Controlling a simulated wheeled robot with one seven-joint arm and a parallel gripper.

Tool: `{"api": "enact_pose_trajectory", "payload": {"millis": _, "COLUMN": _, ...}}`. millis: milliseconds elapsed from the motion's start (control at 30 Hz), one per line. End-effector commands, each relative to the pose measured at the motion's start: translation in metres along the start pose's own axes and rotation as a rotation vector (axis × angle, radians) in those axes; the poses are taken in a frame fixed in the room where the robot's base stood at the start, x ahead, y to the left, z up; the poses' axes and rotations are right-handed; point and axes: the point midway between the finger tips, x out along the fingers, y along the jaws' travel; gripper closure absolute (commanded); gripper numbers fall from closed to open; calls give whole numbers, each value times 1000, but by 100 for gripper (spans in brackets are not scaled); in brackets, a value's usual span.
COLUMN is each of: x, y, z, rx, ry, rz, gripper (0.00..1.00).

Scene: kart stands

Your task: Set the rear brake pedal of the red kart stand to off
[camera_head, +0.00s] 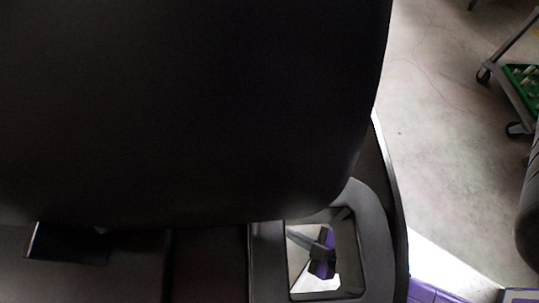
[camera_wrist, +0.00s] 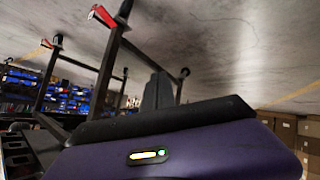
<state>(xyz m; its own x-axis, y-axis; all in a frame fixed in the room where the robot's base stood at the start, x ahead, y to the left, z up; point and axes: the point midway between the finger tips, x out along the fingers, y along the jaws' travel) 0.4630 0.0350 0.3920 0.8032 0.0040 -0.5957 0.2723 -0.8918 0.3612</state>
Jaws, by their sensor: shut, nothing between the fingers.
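In the wrist view, a dark-framed stand on casters (camera_wrist: 109,68) is at the left, with the floor at the top of the picture. A small red part (camera_wrist: 103,16) sits at the upper end of one leg. I cannot tell whether it is the rear brake pedal, and no pedal setting can be read. My gripper (camera_wrist: 159,76) points forward over its purple body, with its grey fingers shut and empty. In the head view, a large black shape hides most of the scene, and the stand cannot be made out.
A grey cart (camera_head: 507,72) with a green tray (camera_head: 524,84) stands at the right in the head view. Bare concrete floor (camera_head: 440,140) lies left of it. The wrist view shows shelves with blue bins (camera_wrist: 70,95) at left and cardboard boxes (camera_wrist: 285,127) at right.

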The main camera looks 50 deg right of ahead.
Motion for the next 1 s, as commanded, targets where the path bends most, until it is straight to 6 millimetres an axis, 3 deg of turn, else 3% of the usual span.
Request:
{"api": "enact_pose_trajectory", "payload": {"millis": 33, "x": 33, "y": -20, "z": 33, "rx": -101, "ry": -67, "rz": -16, "gripper": 100}}
{"api": "enact_pose_trajectory", "payload": {"millis": 100, "x": 67, "y": -42, "z": 74, "rx": -267, "ry": -169, "rz": -40, "gripper": 100}}
{"api": "enact_pose_trajectory", "payload": {"millis": 200, "x": 110, "y": -58, "z": 125, "rx": -518, "ry": -309, "rz": -61, "gripper": 100}}
{"api": "enact_pose_trajectory", "payload": {"millis": 300, "x": 150, "y": -57, "z": 164, "rx": -782, "ry": -438, "rz": -62, "gripper": 100}}
{"api": "enact_pose_trajectory", "payload": {"millis": 400, "x": 187, "y": -40, "z": 187, "rx": -1053, "ry": -561, "rz": -35, "gripper": 100}}
{"api": "enact_pose_trajectory", "payload": {"millis": 533, "x": 228, "y": -2, "z": 192, "rx": -1389, "ry": -701, "rz": 38, "gripper": 100}}
{"api": "enact_pose_trajectory", "payload": {"millis": 700, "x": 262, "y": 46, "z": 171, "rx": -1713, "ry": -830, "rz": 161, "gripper": 100}}
{"api": "enact_pose_trajectory", "payload": {"millis": 867, "x": 275, "y": 68, "z": 152, "rx": -1862, "ry": -886, "rz": 237, "gripper": 100}}
{"api": "enact_pose_trajectory", "payload": {"millis": 1000, "x": 282, "y": 77, "z": 149, "rx": -1894, "ry": -900, "rz": 255, "gripper": 100}}
